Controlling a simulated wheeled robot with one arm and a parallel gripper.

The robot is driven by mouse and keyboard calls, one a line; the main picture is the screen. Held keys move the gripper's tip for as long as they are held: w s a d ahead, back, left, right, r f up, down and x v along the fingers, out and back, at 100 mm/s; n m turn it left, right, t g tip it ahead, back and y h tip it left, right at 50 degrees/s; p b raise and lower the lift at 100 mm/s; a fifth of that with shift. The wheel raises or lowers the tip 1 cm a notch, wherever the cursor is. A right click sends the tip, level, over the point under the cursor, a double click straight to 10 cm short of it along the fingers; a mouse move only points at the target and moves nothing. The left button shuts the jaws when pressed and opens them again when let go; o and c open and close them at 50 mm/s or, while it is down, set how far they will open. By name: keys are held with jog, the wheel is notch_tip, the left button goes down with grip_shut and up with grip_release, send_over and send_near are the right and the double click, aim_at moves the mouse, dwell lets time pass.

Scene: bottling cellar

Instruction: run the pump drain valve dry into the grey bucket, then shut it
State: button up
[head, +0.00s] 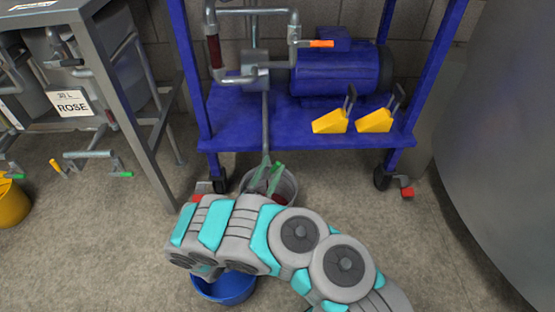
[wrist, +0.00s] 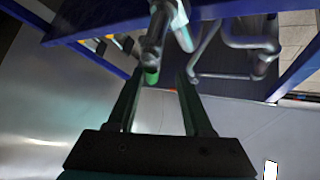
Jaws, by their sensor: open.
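The pump (head: 335,70) sits on a blue cart, and its drain pipe (head: 265,120) runs down below the shelf. A green valve handle (head: 277,177) shows at the pipe's lower end, over the grey bucket (head: 293,188). Something red shows inside that bucket; my arm covers part of it. In the wrist view, my gripper (wrist: 160,76) is open, with its fingers on either side of the green handle (wrist: 151,76). The handle lies near the left fingertip; whether they touch, I cannot tell. Whether liquid is flowing is not clear.
A blue bucket (head: 228,288) stands on the floor, partly under my arm. Two yellow wedge-shaped things (head: 330,122) lie on the cart shelf (head: 230,130). A large grey tank (head: 510,130) stands at right, a steel frame (head: 130,125) at left.

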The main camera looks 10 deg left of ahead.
jog(key=s+a, duration=0.3)
jog(key=s, duration=0.5)
jog(key=shift+s+a, duration=0.15)
jog(key=shift+a, duration=0.1)
